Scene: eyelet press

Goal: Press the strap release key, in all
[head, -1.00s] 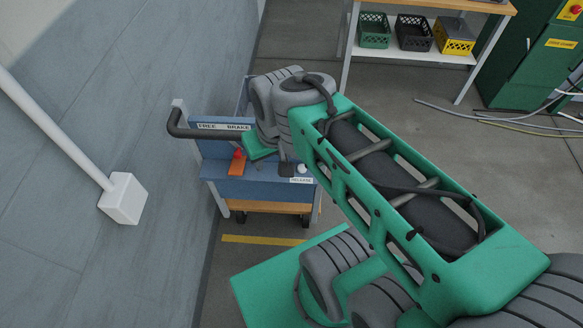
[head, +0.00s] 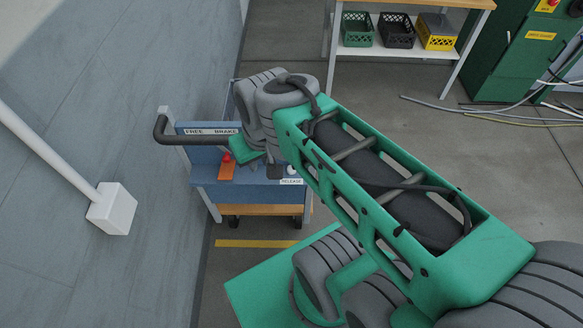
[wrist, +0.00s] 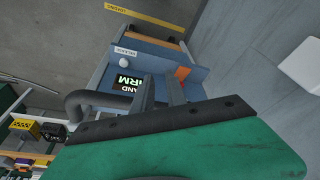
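A white round key (wrist: 124,62) stands on the blue panel (wrist: 150,50) of a cart, beside a RELEASE label (wrist: 125,50). In the head view the white key (head: 292,170) shows just above its label (head: 291,182). A black display (wrist: 126,84) with light lettering, partly hidden, sits beside the key. My gripper (wrist: 160,80) has two grey fingers with a gap between them and nothing held. In the wrist view they are over the panel, between the display and an orange piece (wrist: 183,73), to the right of the key. Whether they touch the panel is unclear.
The cart has a black handle (head: 160,128), a FREE BRAKE label (head: 210,132) and a red knob (head: 226,157) by the orange piece. The wall and a white box (head: 112,208) stand close on the left. Floor right of the cart is open; cables (head: 480,110) lie farther off.

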